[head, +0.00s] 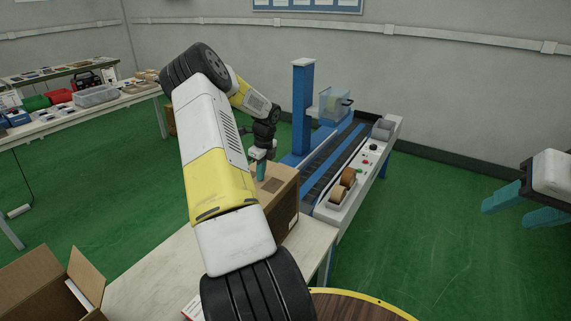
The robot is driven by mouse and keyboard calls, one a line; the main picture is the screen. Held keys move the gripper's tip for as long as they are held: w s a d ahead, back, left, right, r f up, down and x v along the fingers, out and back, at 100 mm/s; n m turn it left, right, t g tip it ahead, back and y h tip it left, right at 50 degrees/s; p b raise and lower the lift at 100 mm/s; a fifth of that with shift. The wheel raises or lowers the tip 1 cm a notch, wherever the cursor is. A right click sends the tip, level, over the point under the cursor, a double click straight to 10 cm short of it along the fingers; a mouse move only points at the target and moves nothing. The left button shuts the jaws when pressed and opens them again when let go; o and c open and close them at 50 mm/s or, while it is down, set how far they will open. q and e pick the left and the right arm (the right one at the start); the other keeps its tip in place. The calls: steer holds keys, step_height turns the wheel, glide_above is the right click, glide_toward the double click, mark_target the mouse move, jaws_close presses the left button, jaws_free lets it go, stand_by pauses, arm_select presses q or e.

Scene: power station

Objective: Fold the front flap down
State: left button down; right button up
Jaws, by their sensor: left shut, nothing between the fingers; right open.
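A brown cardboard box (285,204) stands on the white table (315,240) near the middle of the head view. My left arm hides much of its left side. My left gripper (261,171) is shut and empty, with its teal fingertips pointing down at the top of this box. I cannot tell whether they touch it. The front flap cannot be made out clearly, and its position is hard to tell. My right gripper (507,212) is open and empty at the right edge, over the green floor and far from the box.
A conveyor machine with a blue post (302,100) and tape rolls (342,187) stands just behind the box. An open carton (40,290) with raised flaps is at bottom left. A cluttered bench (140,99) is at back left. Floor at right is clear.

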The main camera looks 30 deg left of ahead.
mark_target(264, 181)
stand_by(0.4)
arm_select(q)
steer(key=shift+r, duration=1.1)
step_height(264, 181, up, 12)
steer(key=d+h, duration=0.1)
step_height(264, 181, down, 14)
steer(key=shift+s+a+f, duration=0.15)
